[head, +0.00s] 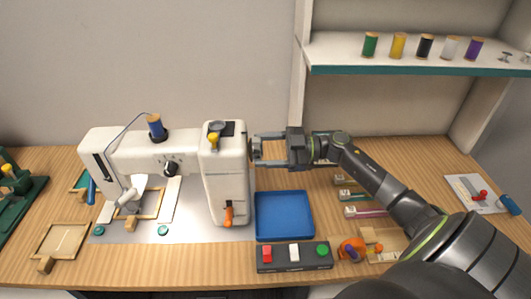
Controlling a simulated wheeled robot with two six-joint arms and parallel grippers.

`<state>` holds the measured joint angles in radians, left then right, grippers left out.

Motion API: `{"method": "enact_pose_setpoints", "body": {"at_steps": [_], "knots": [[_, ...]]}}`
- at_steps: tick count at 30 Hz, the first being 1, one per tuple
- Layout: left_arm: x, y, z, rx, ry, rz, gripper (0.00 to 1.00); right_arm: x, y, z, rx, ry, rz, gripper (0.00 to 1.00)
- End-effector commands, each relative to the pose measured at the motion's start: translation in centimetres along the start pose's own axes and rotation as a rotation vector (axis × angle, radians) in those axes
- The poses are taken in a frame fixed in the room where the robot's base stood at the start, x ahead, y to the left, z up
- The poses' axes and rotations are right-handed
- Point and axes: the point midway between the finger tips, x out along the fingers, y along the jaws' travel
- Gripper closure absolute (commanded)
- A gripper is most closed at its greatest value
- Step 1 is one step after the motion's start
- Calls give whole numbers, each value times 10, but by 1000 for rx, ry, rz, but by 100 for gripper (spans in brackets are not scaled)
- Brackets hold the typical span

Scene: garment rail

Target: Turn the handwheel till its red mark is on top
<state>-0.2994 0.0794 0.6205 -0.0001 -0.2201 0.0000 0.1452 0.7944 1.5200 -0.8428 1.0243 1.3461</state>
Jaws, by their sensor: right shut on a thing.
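A white sewing machine (224,185) stands on a grey plate on the wooden table. Its handwheel (251,147) is on the machine's right side, seen almost edge-on as a thin dark sliver and mostly hidden by my gripper. The red mark cannot be made out. My right gripper (258,152) reaches in from the right and is shut on the handwheel at that side. My left gripper is not in view.
A blue tray (284,215) lies right of the machine, below my right gripper. A button box (294,256) with red, white and green buttons stands in front. A shelf (420,68) with several thread spools is above right. Small items lie under my right arm.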

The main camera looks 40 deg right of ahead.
Motion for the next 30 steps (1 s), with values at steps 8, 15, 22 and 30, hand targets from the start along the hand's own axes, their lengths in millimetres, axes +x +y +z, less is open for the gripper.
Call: {"method": "enact_pose_setpoints", "body": {"at_steps": [8, 15, 22, 30], "knots": [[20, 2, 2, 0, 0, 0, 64, 0, 0, 3, -267, 0, 0, 62], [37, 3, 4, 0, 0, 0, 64, 0, 1, 3, -496, 0, -1, 62], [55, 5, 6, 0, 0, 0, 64, 0, 1, 3, -714, 0, -1, 62], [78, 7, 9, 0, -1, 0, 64, 0, 1, 3, -971, 0, -2, 62]]}}
